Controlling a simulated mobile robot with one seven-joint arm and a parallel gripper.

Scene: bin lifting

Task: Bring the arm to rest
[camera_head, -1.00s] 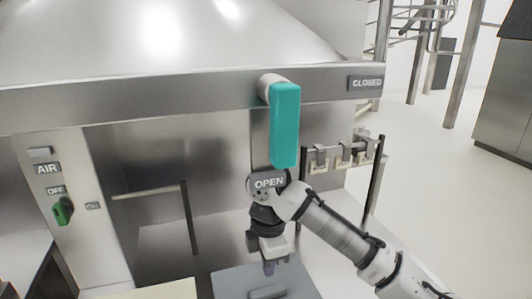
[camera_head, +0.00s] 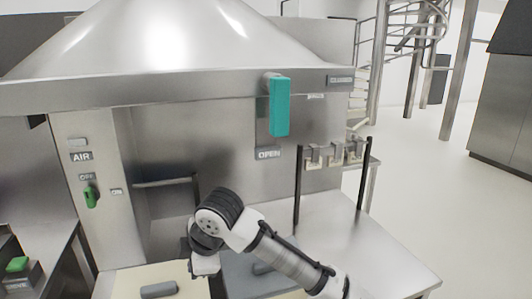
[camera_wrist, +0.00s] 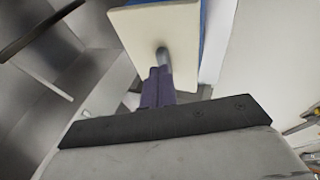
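My arm (camera_head: 265,245) reaches in from the lower right, bent at the wrist over the lids. My gripper (camera_wrist: 160,85) shows in the wrist view as two purple fingers close together, with nothing seen between them. In the head view its fingertips are hidden behind the wrist. A cream lid (camera_head: 130,278) with a grey bar handle (camera_head: 158,290) lies just left of the wrist. It also shows in the wrist view (camera_wrist: 135,30), its handle (camera_wrist: 162,57) beyond the fingertips. A grey lid (camera_head: 240,272) lies right of the wrist, partly behind the arm.
A teal lever (camera_head: 279,107) hangs on the steel hood (camera_head: 170,87). A panel marked AIR with a green switch (camera_head: 91,196) stands at the left. Black posts (camera_head: 298,190) with a rack rise behind the arm. The steel table (camera_head: 370,250) at right is bare.

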